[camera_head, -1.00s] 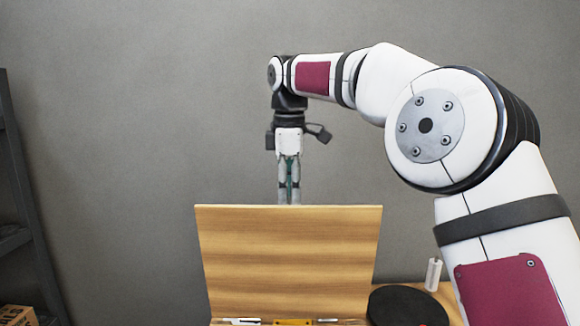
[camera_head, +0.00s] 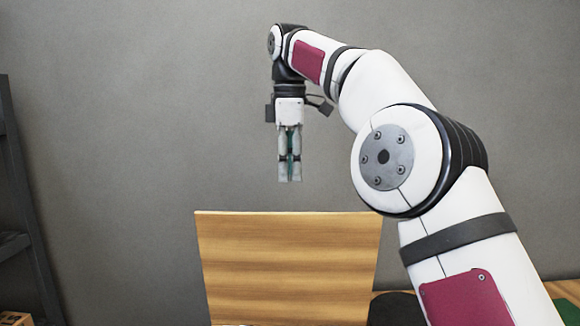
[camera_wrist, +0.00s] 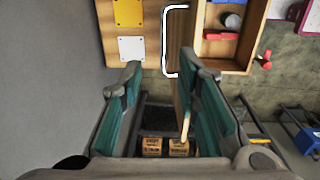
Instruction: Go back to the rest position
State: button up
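My gripper (camera_head: 289,180) hangs pointing down in front of the grey wall, above the top edge of an upright wooden panel (camera_head: 288,265). Clear space shows between the fingertips and that edge in the head view. In the wrist view my gripper (camera_wrist: 160,66) has its two teal-padded fingers spread apart. It is open, and I see nothing gripped between the pads.
A dark round object (camera_head: 395,308) lies right of the panel, partly hidden by my arm. A dark shelf frame (camera_head: 25,220) stands at the left. The wrist view shows a wooden tray (camera_wrist: 248,38), a white handle (camera_wrist: 166,40) and lettered boxes (camera_wrist: 152,146) below.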

jog(key=s+d+m+t+h, duration=0.1)
jog(key=s+d+m, duration=0.35)
jog(key=s, duration=0.35)
jog(key=s+d+m+t, duration=0.2)
jog(key=s+d+m, duration=0.25)
jog(key=s, duration=0.35)
jog(key=s+d+f+m, duration=0.4)
jog(key=s+f, duration=0.3)
jog(key=s, duration=0.2)
jog(key=s+d+f+m+t+y, duration=0.1)
jog(key=s+d+f+m, duration=0.3)
jog(key=s+f, duration=0.4)
jog(key=shift+s+d+f+m, duration=0.25)
jog(key=shift+s+m, duration=0.05)
jog(key=shift+s, duration=0.75)
